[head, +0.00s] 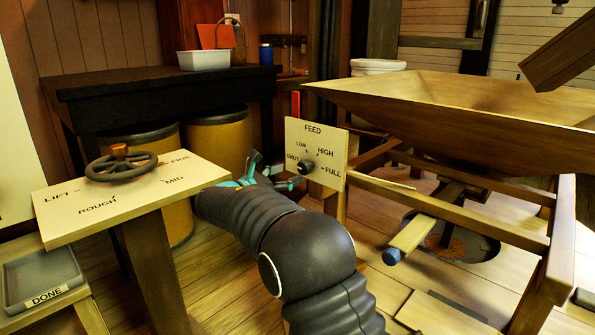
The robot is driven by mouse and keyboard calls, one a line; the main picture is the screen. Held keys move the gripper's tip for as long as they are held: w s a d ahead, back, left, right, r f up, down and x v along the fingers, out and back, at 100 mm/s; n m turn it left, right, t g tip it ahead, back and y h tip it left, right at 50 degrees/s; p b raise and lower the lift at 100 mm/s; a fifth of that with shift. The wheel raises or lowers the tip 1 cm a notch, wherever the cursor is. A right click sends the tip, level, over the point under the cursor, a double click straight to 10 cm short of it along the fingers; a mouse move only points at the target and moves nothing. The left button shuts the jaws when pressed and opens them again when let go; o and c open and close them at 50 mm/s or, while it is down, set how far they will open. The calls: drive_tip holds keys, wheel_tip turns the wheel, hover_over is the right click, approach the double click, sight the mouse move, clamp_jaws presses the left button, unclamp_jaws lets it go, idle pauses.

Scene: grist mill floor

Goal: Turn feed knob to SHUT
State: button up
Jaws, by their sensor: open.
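The feed knob (306,168) is a small dark round knob on an upright pale panel (329,150) headed FEED. Labels SHUT, LOW, HIGH and FULL run around it, with SHUT at its left and FULL at its right. The knob is too small to tell which label it points to. My gripper (277,174), with teal fingers, is open just left of the knob, by the panel's left edge. My dark arm reaches up to it from the bottom of the head view. Whether a fingertip touches the knob cannot be told.
A handwheel (121,163) sits on a slanted board (140,200) at the left. A DONE tray (43,282) lies below it. A wooden hopper (450,95) on a frame fills the right, with a blue-ended bar (413,235) jutting out. A dark bench (160,85) stands behind.

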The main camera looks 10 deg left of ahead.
drive_tip(key=shift+v, duration=2.6)
